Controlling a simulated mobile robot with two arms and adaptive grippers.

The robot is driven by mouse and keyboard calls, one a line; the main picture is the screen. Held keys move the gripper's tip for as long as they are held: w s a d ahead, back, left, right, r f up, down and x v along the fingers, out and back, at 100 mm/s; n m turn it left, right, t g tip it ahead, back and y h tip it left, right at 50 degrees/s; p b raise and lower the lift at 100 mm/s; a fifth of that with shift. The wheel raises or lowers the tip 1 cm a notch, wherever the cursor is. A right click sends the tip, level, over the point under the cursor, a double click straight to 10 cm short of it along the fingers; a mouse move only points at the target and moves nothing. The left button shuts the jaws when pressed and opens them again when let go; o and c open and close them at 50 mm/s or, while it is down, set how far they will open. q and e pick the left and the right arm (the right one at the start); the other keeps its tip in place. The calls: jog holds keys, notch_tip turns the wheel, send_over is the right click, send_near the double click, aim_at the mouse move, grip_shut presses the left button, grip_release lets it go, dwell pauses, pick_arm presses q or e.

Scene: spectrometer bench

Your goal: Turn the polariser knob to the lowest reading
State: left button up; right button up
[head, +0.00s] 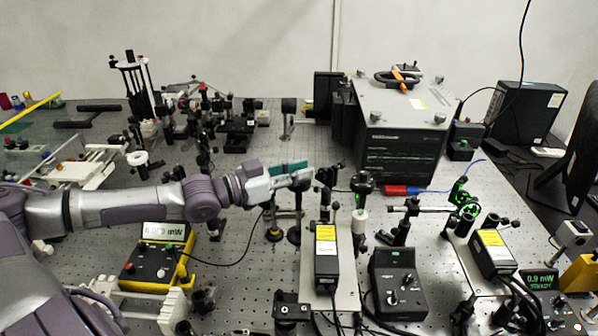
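My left arm comes in from the left, and its gripper (305,174) is level above the middle of the bench, pointing right. Its teal and pale fingers lie close together in this view, so I cannot tell whether they are open or shut. A small black optic mount (328,177) is just right of the fingertips; whether it is the polariser knob, or touched, is unclear. A readout (542,282) at the lower right shows 0.9 mW and a second line that seems to say STEADY. A yellow meter (160,258) at the lower left has another mW display. My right gripper is not in view.
A large grey-topped box (402,115) stands behind the fingertips. Post-mounted optics (361,186) and a black control box with knobs (398,284) stand to the right. Black modules with yellow labels (326,262) stand in front. The perforated bench (240,285) has some bare room at the front left.

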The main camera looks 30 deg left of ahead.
pick_arm(q)
jog(key=shift+o, duration=1.4)
jog(key=shift+s+a+f, duration=0.15)
jog(key=shift+s+a, duration=0.1)
jog(key=shift+s, duration=0.4)
jog(key=v, duration=1)
jog(key=shift+s+a, duration=0.25)
